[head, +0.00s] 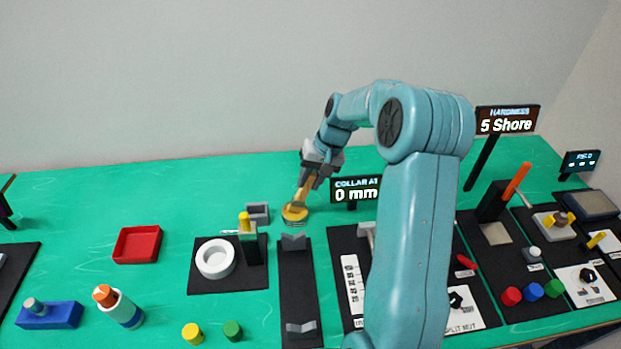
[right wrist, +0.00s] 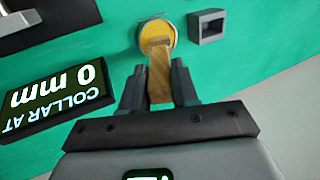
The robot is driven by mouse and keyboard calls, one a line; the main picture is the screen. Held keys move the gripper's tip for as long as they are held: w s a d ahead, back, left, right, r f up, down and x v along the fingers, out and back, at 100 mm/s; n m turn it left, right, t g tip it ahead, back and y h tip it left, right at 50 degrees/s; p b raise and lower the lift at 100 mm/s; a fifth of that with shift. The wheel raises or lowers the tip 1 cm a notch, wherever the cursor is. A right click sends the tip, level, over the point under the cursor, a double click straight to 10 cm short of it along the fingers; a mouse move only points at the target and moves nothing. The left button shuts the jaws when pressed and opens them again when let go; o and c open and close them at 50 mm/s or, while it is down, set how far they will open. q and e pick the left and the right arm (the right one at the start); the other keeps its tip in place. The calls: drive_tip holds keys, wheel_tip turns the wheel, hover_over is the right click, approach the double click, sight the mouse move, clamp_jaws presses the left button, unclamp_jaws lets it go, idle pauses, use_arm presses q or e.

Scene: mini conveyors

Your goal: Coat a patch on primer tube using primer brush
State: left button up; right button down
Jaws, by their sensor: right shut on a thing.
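My right gripper (head: 308,178) is shut on a wooden handle, which I take to be the primer brush (head: 302,193). The handle also shows between the fingers in the right wrist view (right wrist: 160,80). Its far end meets a round yellow-topped thing with a grey side (head: 295,213), also in the right wrist view (right wrist: 148,35). I cannot tell if the handle only overlaps it or touches it. A dark strip (head: 296,275) with two grey V-shaped supports (head: 293,242) lies in front of it, with no tube resting there. I cannot identify the primer tube for sure. My left gripper is out of view.
A small grey box (head: 257,212) stands left of the yellow-topped thing. A "COLLAR AT 0 mm" sign (head: 356,190) is close on the right. My right arm hides part of the right-hand boards.

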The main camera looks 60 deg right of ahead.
idle(0.3)
drive_tip(key=shift+r+p, duration=2.55)
drive_tip(key=shift+r, duration=0.95)
drive_tip(key=shift+f, duration=0.1)
